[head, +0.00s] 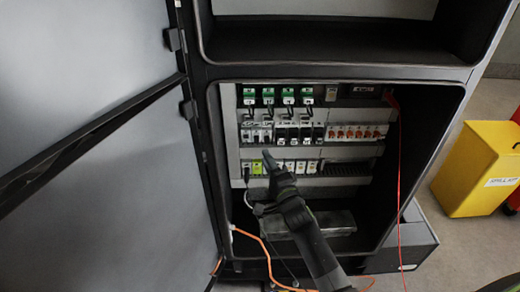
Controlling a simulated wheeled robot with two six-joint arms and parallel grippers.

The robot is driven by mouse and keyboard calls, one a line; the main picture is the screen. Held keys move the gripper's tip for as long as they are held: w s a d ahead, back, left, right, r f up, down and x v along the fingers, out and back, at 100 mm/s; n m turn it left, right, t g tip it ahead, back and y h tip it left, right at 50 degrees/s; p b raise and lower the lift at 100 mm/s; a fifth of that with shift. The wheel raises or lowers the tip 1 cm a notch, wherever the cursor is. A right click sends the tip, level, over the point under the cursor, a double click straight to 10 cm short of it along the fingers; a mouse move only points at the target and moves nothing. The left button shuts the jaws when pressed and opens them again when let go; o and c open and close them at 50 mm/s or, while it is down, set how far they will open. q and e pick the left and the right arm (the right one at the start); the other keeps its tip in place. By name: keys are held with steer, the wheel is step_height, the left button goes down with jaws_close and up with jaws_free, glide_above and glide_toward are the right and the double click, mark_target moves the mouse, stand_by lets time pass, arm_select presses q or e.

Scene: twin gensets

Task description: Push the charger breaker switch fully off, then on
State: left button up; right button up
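An open cabinet holds a panel with a middle row of breakers (290,133), black and white ones at the left and a block with red-orange levers (357,132) at the right. I cannot tell which one is the charger breaker; the labels are too small to read. My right gripper (268,158) reaches up from the bottom right, its narrow tip in front of the panel, just below the left part of the breaker row. Its fingers look closed together and hold nothing visible. Whether the tip touches anything cannot be told. My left gripper is not in view.
Green-topped modules (288,95) sit above, and terminals (300,167) below. The open door (90,190) fills the left side. An orange cable (263,250) and a red cable (399,180) hang down. A yellow bin (475,165) stands at the right.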

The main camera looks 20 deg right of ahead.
mark_target(258, 143)
steer(key=shift+b+x, duration=0.8)
steer(key=shift+x, duration=2.2)
jaws_close()
